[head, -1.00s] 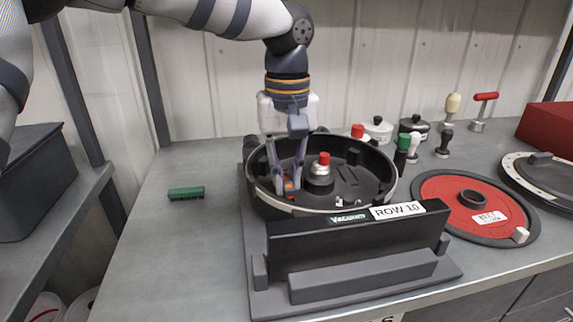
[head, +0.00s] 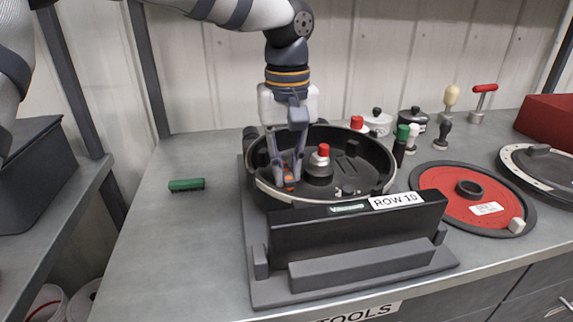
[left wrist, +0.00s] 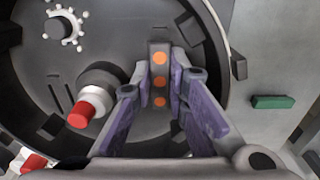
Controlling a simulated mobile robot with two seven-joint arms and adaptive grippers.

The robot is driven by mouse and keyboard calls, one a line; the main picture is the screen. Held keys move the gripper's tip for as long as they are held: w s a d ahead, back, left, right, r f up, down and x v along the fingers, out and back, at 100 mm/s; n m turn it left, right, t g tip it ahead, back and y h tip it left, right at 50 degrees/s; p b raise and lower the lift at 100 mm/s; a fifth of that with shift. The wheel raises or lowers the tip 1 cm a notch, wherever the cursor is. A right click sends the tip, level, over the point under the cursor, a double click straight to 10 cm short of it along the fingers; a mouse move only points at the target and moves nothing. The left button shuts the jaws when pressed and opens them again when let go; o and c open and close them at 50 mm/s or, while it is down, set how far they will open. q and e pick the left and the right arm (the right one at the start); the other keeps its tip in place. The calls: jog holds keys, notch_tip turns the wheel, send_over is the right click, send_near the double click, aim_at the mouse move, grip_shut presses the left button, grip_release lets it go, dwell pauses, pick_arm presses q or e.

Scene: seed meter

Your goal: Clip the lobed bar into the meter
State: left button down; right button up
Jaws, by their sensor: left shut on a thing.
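The meter (head: 262,187) is an open round black bowl on a grey stand, with a red-topped hub (head: 322,160) at its middle. My left gripper (head: 289,179) points down into the bowl, left of the hub. In the left wrist view its purple fingers are shut on a dark bar with orange spots (left wrist: 160,80), which looks like the lobed bar. The bar lies beside the inner wall, apart from the red-capped hub (left wrist: 85,112). Whether it touches the floor or a seat I cannot tell. My right gripper is not in view.
A green bar (head: 186,185) lies on the bench left of the meter. A red disc plate (head: 450,190) lies to the right. Several handled tools and small pots stand behind. A black panel (head: 350,236) marked ROW 10 stands in front of the bowl. The bench left is mostly clear.

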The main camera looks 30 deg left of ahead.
aim_at(287, 172)
pick_arm(q)
jog(key=shift+f, duration=0.25)
dwell(0.4)
jog(key=shift+f, duration=0.25)
jog(key=shift+f, duration=0.55)
dwell(1.2)
jog(key=c, duration=1.5)
grip_release()
jog(key=shift+c, duration=0.4)
jog(key=shift+r, duration=4.8)
